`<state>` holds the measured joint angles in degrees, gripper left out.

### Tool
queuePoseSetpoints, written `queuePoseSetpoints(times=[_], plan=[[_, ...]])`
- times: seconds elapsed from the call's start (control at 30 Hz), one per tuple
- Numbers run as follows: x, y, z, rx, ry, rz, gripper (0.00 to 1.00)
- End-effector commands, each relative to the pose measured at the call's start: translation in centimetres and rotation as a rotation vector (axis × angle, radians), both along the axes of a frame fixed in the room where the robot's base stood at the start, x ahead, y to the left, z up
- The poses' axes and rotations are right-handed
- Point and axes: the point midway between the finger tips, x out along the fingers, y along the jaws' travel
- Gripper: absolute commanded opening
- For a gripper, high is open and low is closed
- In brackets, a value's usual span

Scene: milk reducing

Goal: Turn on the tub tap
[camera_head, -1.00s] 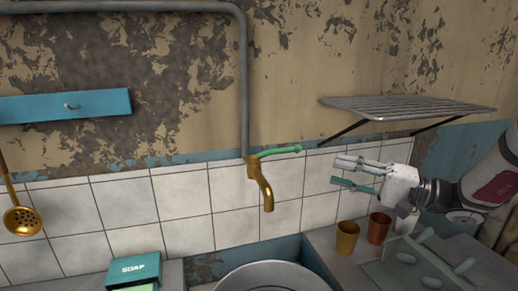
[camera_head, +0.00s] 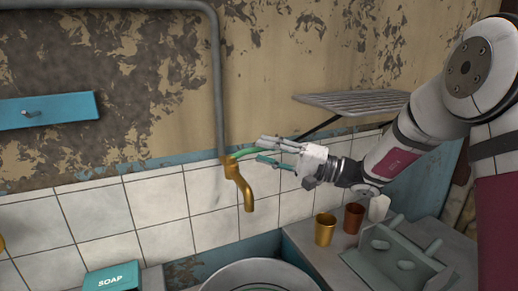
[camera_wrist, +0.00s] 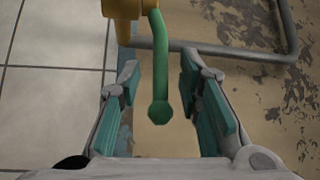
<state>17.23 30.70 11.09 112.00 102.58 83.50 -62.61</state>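The brass tap (camera_head: 240,185) sits on the tiled wall at the foot of a grey pipe, its spout pointing down over the round tub (camera_head: 258,276). Its green lever (camera_head: 246,153) points right, toward my gripper (camera_head: 266,150). In the wrist view the green lever (camera_wrist: 160,75) reaches between the two teal-padded fingers of my gripper (camera_wrist: 160,105), with a gap on each side. The fingers are open and hold nothing. The tap's brass body (camera_wrist: 130,12) shows at the top of that view.
A wire shelf (camera_head: 355,103) juts from the wall above my arm. Two cups, gold (camera_head: 325,229) and copper (camera_head: 353,218), stand on the counter below, beside a dish rack (camera_head: 395,262). A soap box (camera_head: 112,277) is at lower left.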

Motion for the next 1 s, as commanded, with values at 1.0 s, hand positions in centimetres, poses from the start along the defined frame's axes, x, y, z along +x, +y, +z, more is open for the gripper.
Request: queuePoseSetpoints(times=[1.0], plan=[[1.1,2.2,0.3,-0.002,-0.001,-0.004,0.00]])
